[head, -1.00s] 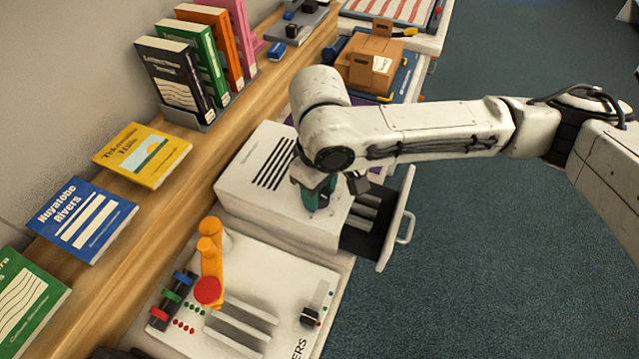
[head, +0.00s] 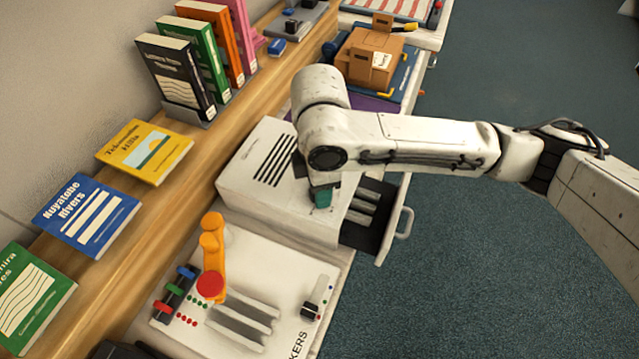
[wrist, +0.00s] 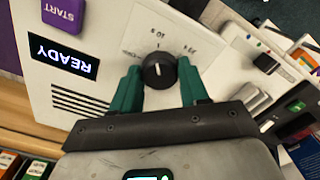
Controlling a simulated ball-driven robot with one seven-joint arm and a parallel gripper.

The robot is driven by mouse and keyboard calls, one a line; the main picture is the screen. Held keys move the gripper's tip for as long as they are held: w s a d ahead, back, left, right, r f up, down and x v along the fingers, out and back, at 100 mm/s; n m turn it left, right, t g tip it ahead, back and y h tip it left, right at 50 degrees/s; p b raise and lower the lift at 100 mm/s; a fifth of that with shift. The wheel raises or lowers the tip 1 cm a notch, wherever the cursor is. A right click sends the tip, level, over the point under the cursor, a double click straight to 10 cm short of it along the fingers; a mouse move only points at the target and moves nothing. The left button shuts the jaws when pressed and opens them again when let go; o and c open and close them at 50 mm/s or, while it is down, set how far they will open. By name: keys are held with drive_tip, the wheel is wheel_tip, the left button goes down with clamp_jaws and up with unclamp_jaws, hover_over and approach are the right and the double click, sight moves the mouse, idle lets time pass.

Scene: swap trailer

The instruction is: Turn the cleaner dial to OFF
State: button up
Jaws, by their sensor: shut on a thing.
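The cleaner is a white box (head: 245,190) with slots on its top and an open side drawer. Its black round dial (wrist: 158,70) shows in the wrist view with a white pointer line; small labels around it appear upside down, one seeming to read "10 s". The pointer lies toward the upper side of that picture, roughly at that label. My gripper (wrist: 160,80) has its green fingers on either side of the dial, shut on it. In the head view my gripper (head: 322,196) is over the box top, and the arm and fingers hide the dial.
A purple START button (wrist: 63,12) and a READY display (wrist: 63,54) are on the cleaner's top. The open drawer (head: 375,222) juts right. A white panel with an orange lever (head: 212,255) lies in front; cardboard boxes (head: 370,60) stand behind. Books line the shelf left.

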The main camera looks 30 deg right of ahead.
drive_tip(key=n+b, duration=0.1)
drive_tip(key=n, duration=0.4)
drive_tip(key=shift+n, duration=0.3)
drive_tip(key=n+b, duration=0.1)
drive_tip(key=n, duration=0.3)
drive_tip(key=shift+n, duration=0.4)
drive_tip(key=o, duration=1.1)
drive_tip(key=shift+c, duration=0.2)
wheel_tip(320, 180, up, 11)
drive_tip(key=shift+f, duration=0.15)
